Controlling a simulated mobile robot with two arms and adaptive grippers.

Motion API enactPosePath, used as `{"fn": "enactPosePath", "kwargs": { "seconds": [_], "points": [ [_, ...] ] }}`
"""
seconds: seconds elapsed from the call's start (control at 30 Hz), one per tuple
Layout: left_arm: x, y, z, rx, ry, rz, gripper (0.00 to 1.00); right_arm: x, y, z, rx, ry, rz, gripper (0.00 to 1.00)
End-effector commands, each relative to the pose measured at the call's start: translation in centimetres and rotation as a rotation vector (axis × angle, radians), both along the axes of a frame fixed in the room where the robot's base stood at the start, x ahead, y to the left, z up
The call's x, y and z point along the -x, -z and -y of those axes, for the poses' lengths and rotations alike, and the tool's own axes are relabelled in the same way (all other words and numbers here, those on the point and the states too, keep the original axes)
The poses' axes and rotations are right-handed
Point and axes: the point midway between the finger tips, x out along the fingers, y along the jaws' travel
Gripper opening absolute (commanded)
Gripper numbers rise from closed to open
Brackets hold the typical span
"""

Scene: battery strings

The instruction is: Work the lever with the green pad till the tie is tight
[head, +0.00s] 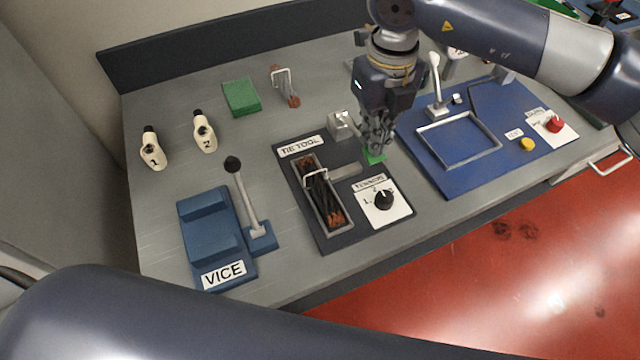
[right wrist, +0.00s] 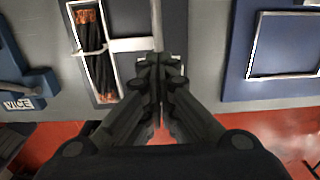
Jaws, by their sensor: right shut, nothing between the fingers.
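The tie tool (head: 342,124) stands on a dark plate labelled TIE TOOL. The green pad (head: 375,158) of its lever shows just below my right gripper (head: 376,145). That gripper points down and is shut, with nothing between its fingers; I cannot tell whether it touches the pad. In the right wrist view the shut fingertips (right wrist: 160,62) sit at the end of a pale lever bar (right wrist: 157,25) and hide the pad. A white tie (head: 316,174) goes around a dark cable bundle (head: 324,193) in a tray; I cannot tell how tight it is. My left gripper is out of view.
A tension dial (head: 384,200) sits close to the pad. A blue vice (head: 205,228) with a black-knobbed lever (head: 246,195) stands at left. A blue board (head: 440,178) with a frame lies at right. Two numbered bottles (head: 153,150) and a green block (head: 241,98) stand further back.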

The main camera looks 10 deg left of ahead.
Motion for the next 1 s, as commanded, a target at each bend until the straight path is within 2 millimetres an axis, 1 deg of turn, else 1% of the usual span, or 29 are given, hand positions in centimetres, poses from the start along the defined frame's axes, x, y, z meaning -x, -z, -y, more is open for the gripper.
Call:
{"fn": "enactPosePath", "kwargs": {
  "seconds": [0.03,0.8,1.0],
  "points": [
    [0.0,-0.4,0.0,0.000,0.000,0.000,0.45,0.0,-0.6,0.0,0.003,-0.001,-0.002,0.00],
    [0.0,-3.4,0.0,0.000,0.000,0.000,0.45,-0.6,-7.5,-0.5,0.001,-0.002,-0.002,0.00],
    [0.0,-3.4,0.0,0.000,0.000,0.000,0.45,-0.6,-7.7,-0.5,0.002,-0.001,-0.002,0.00]
  ]
}}
